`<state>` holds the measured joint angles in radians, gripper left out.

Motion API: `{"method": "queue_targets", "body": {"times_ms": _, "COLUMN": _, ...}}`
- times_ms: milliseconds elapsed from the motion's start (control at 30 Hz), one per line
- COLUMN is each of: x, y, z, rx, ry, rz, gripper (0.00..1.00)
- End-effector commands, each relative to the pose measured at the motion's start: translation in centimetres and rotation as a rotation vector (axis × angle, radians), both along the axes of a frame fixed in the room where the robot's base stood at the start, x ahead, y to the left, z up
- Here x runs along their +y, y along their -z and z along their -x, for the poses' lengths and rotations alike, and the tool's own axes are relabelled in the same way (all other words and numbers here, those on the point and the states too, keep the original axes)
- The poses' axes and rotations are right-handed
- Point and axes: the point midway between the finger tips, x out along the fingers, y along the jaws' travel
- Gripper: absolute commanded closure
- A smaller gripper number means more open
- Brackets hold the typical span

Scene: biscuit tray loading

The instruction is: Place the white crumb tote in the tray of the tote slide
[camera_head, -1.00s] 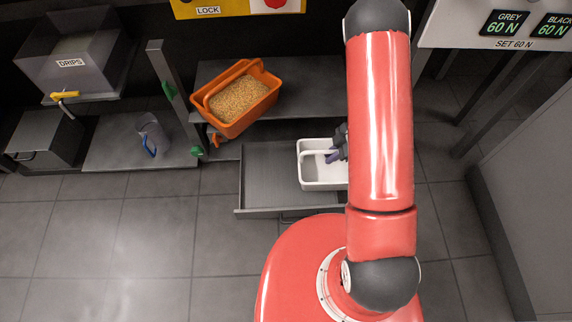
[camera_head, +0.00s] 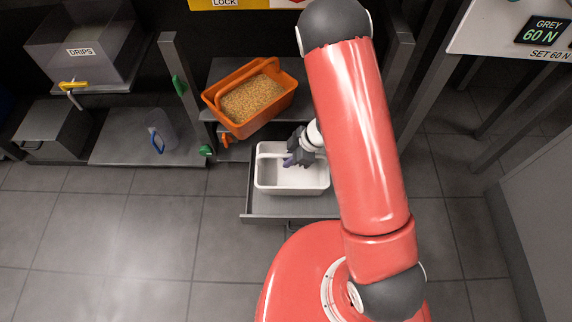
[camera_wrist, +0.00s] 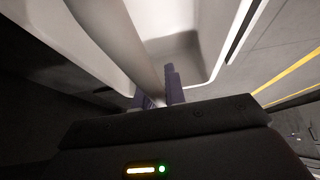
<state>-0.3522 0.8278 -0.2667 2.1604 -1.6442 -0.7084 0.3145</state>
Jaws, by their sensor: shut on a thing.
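The white crumb tote (camera_head: 318,182) is over the left part of the grey slide tray (camera_head: 300,206); I cannot tell whether it rests on the tray floor or hangs just above it. It looks level, and its inside looks empty. My gripper (camera_head: 296,160) reaches in from the right and is shut on the tote's handle. In the wrist view the fingers (camera_wrist: 157,92) close on the pale handle bar (camera_wrist: 122,35), with the white tote wall (camera_wrist: 212,30) behind. My arm hides the tray's right end.
An orange tote (camera_head: 275,117) full of crumbs stands tilted on the shelf behind. A clear jug (camera_head: 160,130) with a blue handle stands on the left shelf (camera_head: 120,150). A grey DRIPS bin (camera_head: 88,68) is at upper left. The floor in front is clear.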

Motion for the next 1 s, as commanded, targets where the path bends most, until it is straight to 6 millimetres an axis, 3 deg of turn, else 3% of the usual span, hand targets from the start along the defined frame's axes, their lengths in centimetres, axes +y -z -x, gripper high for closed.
{"method": "queue_targets", "body": {"times_ms": 133, "x": 1.2, "y": 0.0, "z": 0.0, "rx": -0.001, "ry": -0.004, "rz": -0.002, "gripper": 1.0}}
{"method": "queue_targets", "body": {"times_ms": 367, "x": 1.1, "y": 3.6, "z": 0.0, "rx": 0.001, "ry": 0.0, "rz": -0.001, "gripper": 1.0}}
{"method": "queue_targets", "body": {"times_ms": 733, "x": 1.1, "y": 3.8, "z": 0.0, "rx": 0.0, "ry": 0.0, "rz": -0.002, "gripper": 1.0}}
{"method": "queue_targets", "body": {"times_ms": 767, "x": 1.1, "y": 3.8, "z": 0.0, "rx": 0.0, "ry": 0.0, "rz": -0.001, "gripper": 0.85}}
{"method": "queue_targets", "body": {"times_ms": 900, "x": 1.1, "y": 3.8, "z": 0.0, "rx": 0.0, "ry": 0.0, "rz": -0.001, "gripper": 0.67}}
{"method": "queue_targets", "body": {"times_ms": 1000, "x": 1.1, "y": 3.8, "z": 0.0, "rx": 0.0, "ry": 0.0, "rz": -0.001, "gripper": 0.66}}
